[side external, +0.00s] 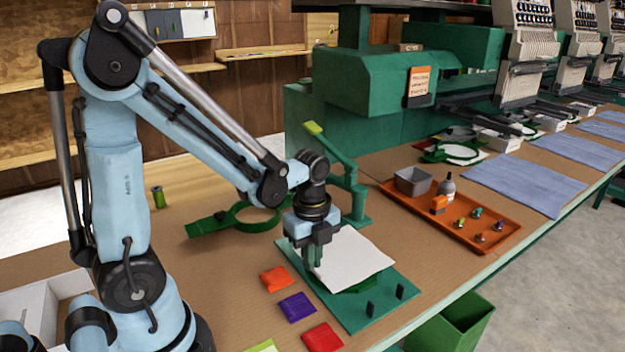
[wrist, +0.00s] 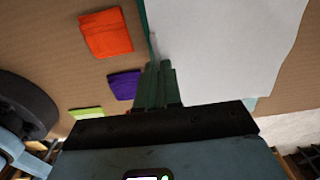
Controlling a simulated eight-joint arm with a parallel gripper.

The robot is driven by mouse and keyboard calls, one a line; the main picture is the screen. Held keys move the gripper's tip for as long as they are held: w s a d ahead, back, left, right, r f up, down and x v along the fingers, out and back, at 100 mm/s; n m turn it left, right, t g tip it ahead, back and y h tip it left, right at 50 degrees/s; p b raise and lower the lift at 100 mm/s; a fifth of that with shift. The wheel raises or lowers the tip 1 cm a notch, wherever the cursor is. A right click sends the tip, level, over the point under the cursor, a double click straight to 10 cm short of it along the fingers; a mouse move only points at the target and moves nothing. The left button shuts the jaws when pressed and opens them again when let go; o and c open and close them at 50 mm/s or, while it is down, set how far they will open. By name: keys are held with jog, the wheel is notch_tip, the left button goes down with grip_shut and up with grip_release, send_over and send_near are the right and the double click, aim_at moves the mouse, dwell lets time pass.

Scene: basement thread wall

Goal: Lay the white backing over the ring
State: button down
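The white backing (side external: 352,258) is a flat sheet spread over the green board (side external: 352,318), covering most of it. A piece of dark green ring (side external: 372,284) shows under its front edge; the rest is hidden. My gripper (side external: 313,264) is at the left edge of the backing, pointing down. In the wrist view, my gripper's fingers (wrist: 160,68) are close together at the edge of the backing (wrist: 220,45) and appear to pinch it. The contact at the tips is small and partly hidden.
Another green ring with a handle (side external: 252,215) lies behind my gripper. Orange (side external: 276,279), purple (side external: 297,306) and red (side external: 322,337) packets lie to the left of the board. An orange tray (side external: 480,240) stands to the right.

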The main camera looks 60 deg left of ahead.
jog(key=shift+f, duration=0.6)
dwell(0.3)
jog(key=c, duration=1.2)
grip_release()
jog(key=shift+c, duration=0.2)
jog(key=shift+r, duration=3.55)
